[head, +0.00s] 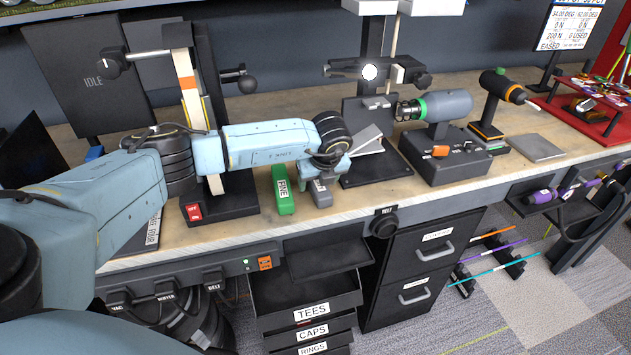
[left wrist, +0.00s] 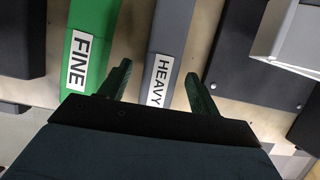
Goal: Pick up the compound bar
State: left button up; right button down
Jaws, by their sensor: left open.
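Two labelled bars lie side by side on the bench. The green bar (head: 283,190) is marked FINE, and it also shows in the left wrist view (left wrist: 92,45). The grey bar (head: 321,193) is marked HEAVY, and it also shows in the left wrist view (left wrist: 170,40). My left gripper (head: 331,174) is over the far end of the grey bar, which the arm partly hides. In the left wrist view its open fingers (left wrist: 158,76) appear on either side of the grey bar, with nothing held. I cannot tell the height gap. My right gripper is out of view.
A black-based stand (head: 375,165) is close right of the grey bar, with a motor unit (head: 445,150) beyond. The bench's front edge (head: 330,220) is near the bars. An open TEES drawer (head: 310,300) is below.

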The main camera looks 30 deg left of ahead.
pick_arm(q)
jog(key=shift+w+a+f, duration=0.1)
jog(key=shift+w+f, duration=0.05)
jog(key=shift+f, duration=0.35)
jog(key=shift+r, duration=0.1)
jog(key=c, duration=1.2)
jog(key=shift+o, duration=0.2)
jog(key=shift+r, duration=0.1)
jog(key=shift+r, duration=0.2)
jog(key=r, duration=0.6)
jog(key=shift+s+d+r+b, duration=0.25)
jog(key=shift+d+b, duration=0.1)
jog(key=shift+b, duration=0.05)
jog(key=s+d+b, duration=0.1)
jog(key=s+d, duration=1.1)
jog(key=d, duration=0.2)
jog(key=shift+s+d+b, duration=0.25)
jog(key=shift+b, duration=0.1)
